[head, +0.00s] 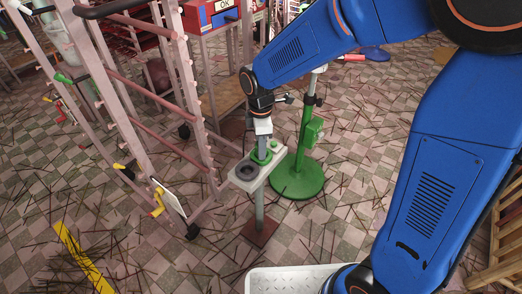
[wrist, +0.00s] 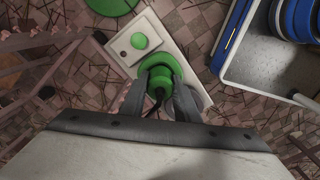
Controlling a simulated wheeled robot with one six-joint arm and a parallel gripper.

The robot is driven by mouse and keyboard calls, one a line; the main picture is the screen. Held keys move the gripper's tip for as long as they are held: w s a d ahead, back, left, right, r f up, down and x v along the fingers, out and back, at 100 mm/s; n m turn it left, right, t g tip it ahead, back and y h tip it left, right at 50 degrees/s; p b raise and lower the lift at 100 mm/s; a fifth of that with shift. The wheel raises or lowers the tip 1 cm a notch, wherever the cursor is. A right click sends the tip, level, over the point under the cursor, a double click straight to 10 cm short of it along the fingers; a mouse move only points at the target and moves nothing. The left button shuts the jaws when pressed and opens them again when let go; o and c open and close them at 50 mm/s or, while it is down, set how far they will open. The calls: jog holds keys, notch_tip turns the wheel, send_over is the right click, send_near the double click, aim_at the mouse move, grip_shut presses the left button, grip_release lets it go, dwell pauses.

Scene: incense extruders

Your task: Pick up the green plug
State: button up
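The green plug (wrist: 160,80) has a round flange and a narrower knob. It sits on the light grey top (head: 242,182) of a small pedestal stand, also seen in the wrist view (wrist: 160,25). In the head view the plug (head: 261,159) is partly hidden by my gripper (head: 263,147). My gripper points down over it, and in the wrist view its two fingers (wrist: 160,92) stand on either side of the knob. I cannot tell whether they press on it or leave a small gap.
A dark ring (head: 247,170) lies beside the plug on the stand. A green round button (wrist: 139,41) is at the stand's other end. A green post with a round base (head: 297,178) stands close behind. A metal rack (head: 150,95) is to the left. Dark sticks litter the tiled floor.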

jog(key=shift+c, duration=1.4)
